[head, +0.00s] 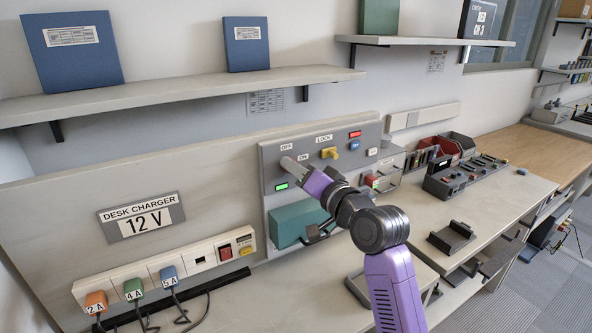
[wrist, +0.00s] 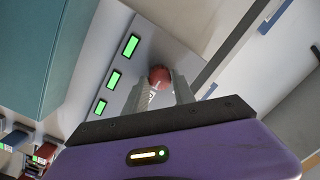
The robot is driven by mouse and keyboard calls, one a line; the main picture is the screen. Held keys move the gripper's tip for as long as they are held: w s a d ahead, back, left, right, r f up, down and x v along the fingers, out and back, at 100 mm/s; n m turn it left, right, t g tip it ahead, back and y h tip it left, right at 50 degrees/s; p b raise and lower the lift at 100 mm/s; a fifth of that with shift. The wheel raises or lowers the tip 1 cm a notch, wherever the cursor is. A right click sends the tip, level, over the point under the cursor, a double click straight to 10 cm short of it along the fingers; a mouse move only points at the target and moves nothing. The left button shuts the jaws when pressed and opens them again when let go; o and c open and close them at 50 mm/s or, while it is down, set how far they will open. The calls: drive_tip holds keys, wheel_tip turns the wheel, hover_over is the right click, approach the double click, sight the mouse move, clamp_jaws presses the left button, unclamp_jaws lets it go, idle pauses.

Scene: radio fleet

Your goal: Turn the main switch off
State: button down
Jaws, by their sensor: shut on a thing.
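The grey switch panel (head: 268,165) stands at the back of the desk, with OFF and ON labels at its left. In the wrist view, a round red knob (wrist: 159,74) sits between my fingertips. It appears to be the main switch's handle. My gripper (head: 289,163) is at the panel just below the OFF label, its fingers shut on the knob. In the head view my gripper hides the knob and lever, so I cannot tell the lever's exact position. A green lamp (head: 281,186) is lit beside my gripper; the wrist view shows several green lamps (wrist: 114,79).
A yellow lock knob (head: 329,153), a red lamp (head: 355,134) and a blue button (head: 354,145) are on the panel's right. A teal box (head: 298,222) sits below. The desk charger strip (head: 164,274) with plugs is at left; shelves (head: 180,94) hang above.

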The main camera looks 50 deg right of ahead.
drive_tip(key=shift+n, duration=0.3)
drive_tip(key=n+b, duration=0.1)
drive_tip(key=n, duration=0.7)
drive_tip(key=n+g+b, duration=0.1)
drive_tip(key=n, duration=0.7)
drive_tip(key=shift+a+h, duration=0.15)
drive_tip(key=shift+h, duration=0.25)
drive_tip(key=shift+n, duration=0.3)
drive_tip(key=c, duration=1)
unclamp_jaws()
drive_tip(key=shift+r, duration=0.1)
drive_tip(key=shift+c, duration=0.2)
